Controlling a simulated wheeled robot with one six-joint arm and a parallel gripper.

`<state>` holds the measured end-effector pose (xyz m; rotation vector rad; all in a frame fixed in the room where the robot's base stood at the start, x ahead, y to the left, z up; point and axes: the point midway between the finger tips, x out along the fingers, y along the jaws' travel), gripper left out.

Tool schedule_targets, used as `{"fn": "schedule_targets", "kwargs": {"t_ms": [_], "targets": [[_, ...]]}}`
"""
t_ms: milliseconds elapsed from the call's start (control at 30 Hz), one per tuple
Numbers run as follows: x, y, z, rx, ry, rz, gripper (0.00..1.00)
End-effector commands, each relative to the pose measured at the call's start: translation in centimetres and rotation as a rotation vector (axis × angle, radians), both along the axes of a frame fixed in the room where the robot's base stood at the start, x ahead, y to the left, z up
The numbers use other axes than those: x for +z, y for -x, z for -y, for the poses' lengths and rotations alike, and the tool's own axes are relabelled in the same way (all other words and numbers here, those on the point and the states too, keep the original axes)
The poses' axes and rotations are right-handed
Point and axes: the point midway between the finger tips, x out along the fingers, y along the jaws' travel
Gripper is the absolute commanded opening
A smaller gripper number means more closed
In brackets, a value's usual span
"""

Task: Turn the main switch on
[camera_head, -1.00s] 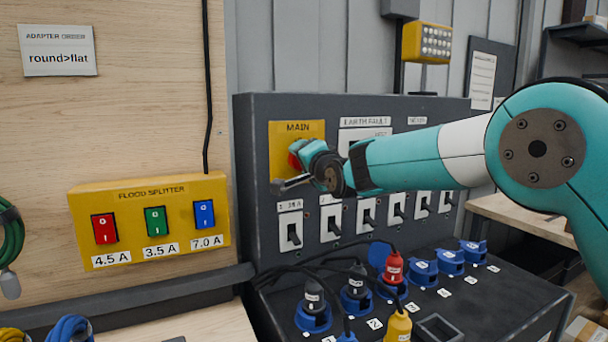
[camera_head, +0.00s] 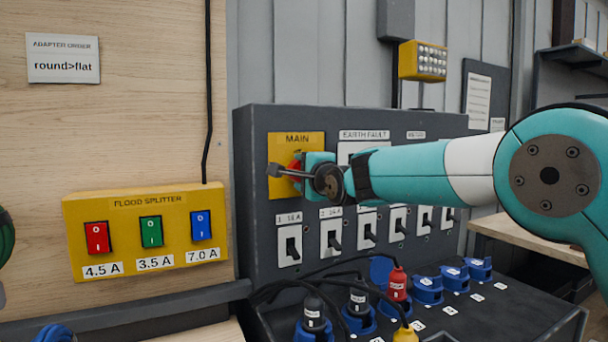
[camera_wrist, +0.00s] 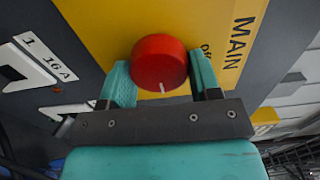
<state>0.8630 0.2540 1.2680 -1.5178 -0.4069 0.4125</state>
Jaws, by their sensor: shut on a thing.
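The main switch is a red round knob (camera_wrist: 159,62) on a yellow plate (camera_head: 283,187) marked MAIN, at the upper left of the dark panel. In the wrist view the knob sits between the two teal fingers of my gripper (camera_wrist: 161,82), which are shut on it. A white mark shows on the knob's lower edge, and the word "off" is printed beside it. In the head view my gripper (camera_head: 300,168) hides most of the knob; only a bit of red shows.
Below are several white breaker switches (camera_head: 289,246) and a ledge with blue sockets, plugs and cables. A yellow flood splitter box (camera_head: 149,235) with red, green and blue switches is at left. My arm crosses in front of the earth fault section.

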Motion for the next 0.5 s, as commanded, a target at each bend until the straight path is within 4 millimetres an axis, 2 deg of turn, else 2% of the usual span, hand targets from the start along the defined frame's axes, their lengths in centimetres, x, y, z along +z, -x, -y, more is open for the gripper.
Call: {"fn": "schedule_targets", "kwargs": {"t_ms": [300, 333, 400, 433, 500], "targets": [[-0.07, -0.07, 0.12, -0.003, -0.001, -0.003, 0.33], [-0.07, -0.07, 0.12, -0.003, -0.001, -0.003, 0.59], [-0.07, -0.06, 0.11, -0.003, -0.001, -0.003, 0.75], [-0.06, -0.06, 0.1, -0.003, -0.001, -0.002, 0.81], [-0.05, -0.04, 0.08, -0.002, 0.0, -0.001, 0.81]]}}
